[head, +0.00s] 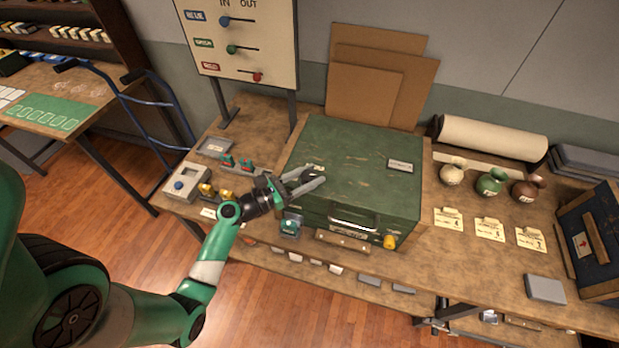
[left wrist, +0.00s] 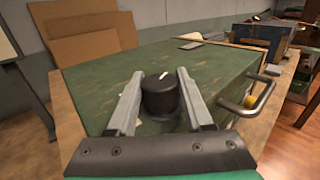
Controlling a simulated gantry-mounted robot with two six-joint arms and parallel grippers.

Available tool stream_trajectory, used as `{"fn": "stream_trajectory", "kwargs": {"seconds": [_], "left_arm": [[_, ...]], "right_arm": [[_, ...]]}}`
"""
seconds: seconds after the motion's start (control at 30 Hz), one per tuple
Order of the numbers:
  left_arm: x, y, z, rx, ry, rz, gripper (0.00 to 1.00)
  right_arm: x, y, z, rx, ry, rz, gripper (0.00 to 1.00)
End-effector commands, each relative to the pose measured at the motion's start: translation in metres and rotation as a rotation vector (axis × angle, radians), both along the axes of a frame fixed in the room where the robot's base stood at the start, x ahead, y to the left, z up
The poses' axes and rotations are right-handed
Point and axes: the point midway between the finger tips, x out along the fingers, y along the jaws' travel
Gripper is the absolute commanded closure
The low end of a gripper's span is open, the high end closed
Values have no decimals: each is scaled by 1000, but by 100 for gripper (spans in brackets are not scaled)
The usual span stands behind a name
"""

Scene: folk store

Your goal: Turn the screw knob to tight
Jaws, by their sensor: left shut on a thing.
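The screw knob (left wrist: 158,98) is a black round cap with a white line on its top. It stands on the lid of a green metal box (head: 360,160). In the left wrist view the white line points up and slightly right. My left gripper (head: 308,180) is shut on the knob, one grey finger on each side of it. In the head view the fingers largely hide the knob. A pale label lies partly hidden beside the knob, and its words cannot be read. My right gripper is not in view.
The box has a metal handle (head: 353,220) and a yellow knob (head: 389,241) at its front. Small devices (head: 187,182) stand left of it. Several vases, including a green one (head: 491,181), stand to the right. Cardboard sheets (head: 365,90) lean behind.

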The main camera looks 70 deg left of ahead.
Motion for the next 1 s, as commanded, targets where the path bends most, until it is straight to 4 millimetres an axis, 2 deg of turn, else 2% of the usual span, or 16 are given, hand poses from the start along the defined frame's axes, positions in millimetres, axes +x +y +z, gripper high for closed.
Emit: {"fn": "stream_trajectory", "kwargs": {"seconds": [0.63, 0.67, 0.8, 1.0], "left_arm": [[0, 0, -1, -2, 3, -60, 100], [0, 0, -1, -2, 3, -60, 45], [0, 0, -1, -2, 2, -60, 20], [0, 0, -1, -1, 2, -60, 19]], "right_arm": [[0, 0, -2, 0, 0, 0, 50], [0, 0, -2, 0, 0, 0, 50], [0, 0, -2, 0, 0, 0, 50], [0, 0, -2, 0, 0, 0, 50]]}}
